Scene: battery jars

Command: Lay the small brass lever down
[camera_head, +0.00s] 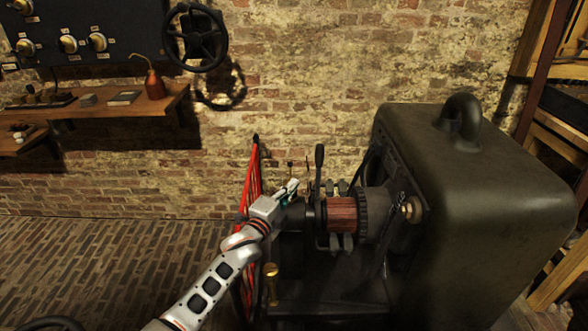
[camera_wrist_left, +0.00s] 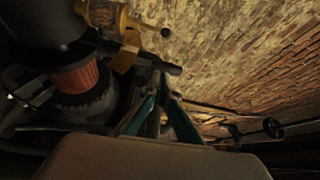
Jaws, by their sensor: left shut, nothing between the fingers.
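A dark machine with a copper-wound drum (camera_head: 342,214) stands right of my left gripper (camera_head: 291,187). Several thin upright levers rise behind the drum, among them a tall dark-handled one (camera_head: 319,160) and a small thin one (camera_head: 290,166) just beyond my fingertips. I cannot tell surely which is the small brass lever. In the left wrist view a brass piece (camera_wrist_left: 126,24) with a dark round end lies beyond the fingers. My left gripper (camera_wrist_left: 162,88) is shut and empty, its green fingers together near a dark bar; contact is unclear. My right gripper is not in view.
A large dark metal housing (camera_head: 485,200) fills the right side. Red spokes (camera_head: 250,180) stand left of the gripper. A brass cup-like fitting (camera_head: 271,284) is below, near my forearm. A wooden shelf (camera_head: 110,108) with an oil can (camera_head: 154,84) is on the brick wall.

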